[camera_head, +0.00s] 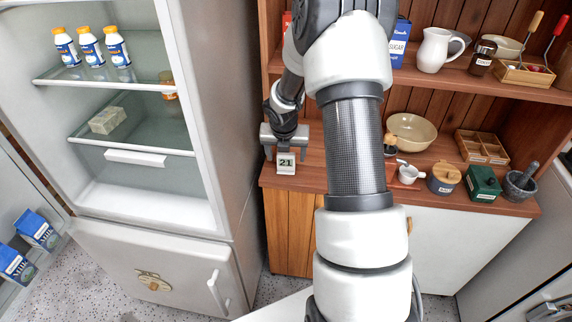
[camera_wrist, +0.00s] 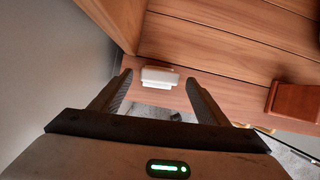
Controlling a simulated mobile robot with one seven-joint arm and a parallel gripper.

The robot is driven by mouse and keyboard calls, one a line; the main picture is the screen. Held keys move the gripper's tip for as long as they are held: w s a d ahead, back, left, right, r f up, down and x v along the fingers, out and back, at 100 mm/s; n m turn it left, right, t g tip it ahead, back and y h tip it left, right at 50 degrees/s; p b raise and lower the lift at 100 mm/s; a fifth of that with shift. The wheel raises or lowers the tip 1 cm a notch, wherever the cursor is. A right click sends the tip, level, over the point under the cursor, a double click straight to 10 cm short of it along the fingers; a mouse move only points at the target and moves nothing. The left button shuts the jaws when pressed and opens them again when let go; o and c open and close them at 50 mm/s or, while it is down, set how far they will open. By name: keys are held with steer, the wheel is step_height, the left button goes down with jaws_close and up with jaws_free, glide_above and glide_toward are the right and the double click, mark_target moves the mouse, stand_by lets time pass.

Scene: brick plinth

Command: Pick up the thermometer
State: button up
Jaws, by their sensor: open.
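The thermometer (camera_head: 286,163) is a small white block with a dark "21" on its face. It stands on the wooden counter near its left front corner. In the wrist view it is a white block (camera_wrist: 160,76) seen from above, between and slightly beyond the fingertips. My gripper (camera_head: 286,148) is open just above and behind it, with a finger to each side. In the wrist view my gripper (camera_wrist: 159,80) shows its two dark fingers apart, with clear space between each fingertip and the thermometer. I cannot tell the exact height gap.
A fridge (camera_head: 215,110) stands open close on the left, with bottles (camera_head: 90,46) inside. The wooden hutch's upper shelf (camera_head: 480,83) hangs over the counter at right. A bowl (camera_head: 411,132), a green box (camera_head: 482,184) and a mortar (camera_head: 521,183) stand to the right. The counter around the thermometer is clear.

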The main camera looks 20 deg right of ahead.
mark_target(286, 156)
steer(key=b+x, duration=0.1)
steer(key=x, duration=0.3)
steer(key=shift+f, duration=0.2)
steer(key=shift+r, duration=0.1)
steer(key=c, duration=1.1)
steer(key=shift+r, duration=0.1)
steer(key=shift+c, duration=0.2)
